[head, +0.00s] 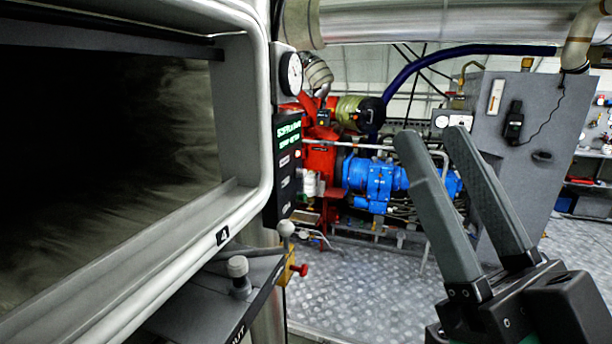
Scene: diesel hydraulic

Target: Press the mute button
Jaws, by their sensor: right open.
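A black panel (286,165) with green lit text is mounted on the edge beside the large grey-framed window. It is seen at a steep angle. A small red spot and pale labels or controls show on it below the text. I cannot tell which of them, if any, is the mute button. My right gripper (434,138) is in the right half of the view, its two long grey fingers apart and pointing up. Nothing is between them, and it is well to the right of the panel. My left gripper is not in view.
The grey-framed window (246,125) fills the left side. A round gauge (291,73) sits above the panel. A grey knob (237,267) and a red knob (299,269) stand below. Blue machinery (374,182) and a grey cabinet (540,105) are behind. Checkered floor (345,295) is clear.

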